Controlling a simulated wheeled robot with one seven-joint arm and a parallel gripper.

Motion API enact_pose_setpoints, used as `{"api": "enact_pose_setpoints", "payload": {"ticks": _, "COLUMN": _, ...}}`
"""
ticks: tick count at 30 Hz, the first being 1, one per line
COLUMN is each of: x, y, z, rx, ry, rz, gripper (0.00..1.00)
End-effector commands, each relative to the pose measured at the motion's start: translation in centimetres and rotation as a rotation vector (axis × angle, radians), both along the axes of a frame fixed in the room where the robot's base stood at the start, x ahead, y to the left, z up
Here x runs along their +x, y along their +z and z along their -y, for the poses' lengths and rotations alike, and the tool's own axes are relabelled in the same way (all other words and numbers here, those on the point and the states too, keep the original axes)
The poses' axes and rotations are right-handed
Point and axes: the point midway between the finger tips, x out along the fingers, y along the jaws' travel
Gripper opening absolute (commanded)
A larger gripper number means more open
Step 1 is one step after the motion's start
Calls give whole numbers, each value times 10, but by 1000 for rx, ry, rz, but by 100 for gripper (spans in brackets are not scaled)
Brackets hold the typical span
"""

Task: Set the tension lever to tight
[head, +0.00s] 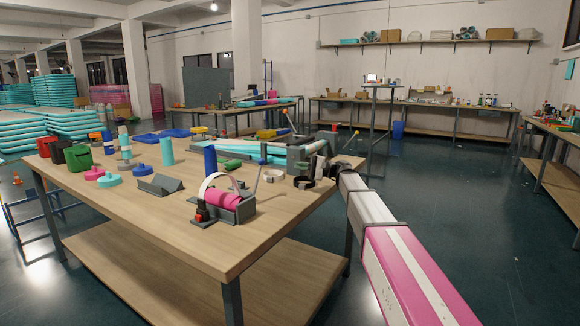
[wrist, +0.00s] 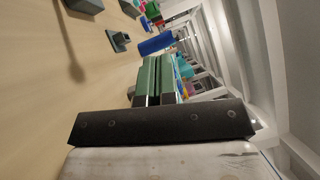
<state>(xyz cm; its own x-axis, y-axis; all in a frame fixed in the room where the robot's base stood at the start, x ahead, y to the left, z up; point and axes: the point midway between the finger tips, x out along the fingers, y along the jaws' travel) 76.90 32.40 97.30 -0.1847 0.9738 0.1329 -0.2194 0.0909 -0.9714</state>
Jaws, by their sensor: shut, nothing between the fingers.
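A grey cradle (head: 238,211) holding a pink roll (head: 222,199) stands on the near right part of the wooden table in the head view.
A red-and-black knobbed part (head: 201,212) stands at the cradle's left. A grey wedge block (head: 160,185), pink and teal discs, and cups fill the left. Long teal tubes (head: 245,151) lie behind. The table's front strip is clear.

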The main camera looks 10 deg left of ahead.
Motion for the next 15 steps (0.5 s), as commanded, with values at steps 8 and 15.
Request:
{"api": "enact_pose_setpoints", "payload": {"ticks": 8, "x": -10, "y": 7, "z": -50, "rx": -1, "ry": 2, "rz": 0, "gripper": 0}}
{"api": "enact_pose_setpoints", "payload": {"ticks": 15, "x": -23, "y": 13, "z": -88, "rx": -1, "ry": 0, "rz": 0, "gripper": 0}}
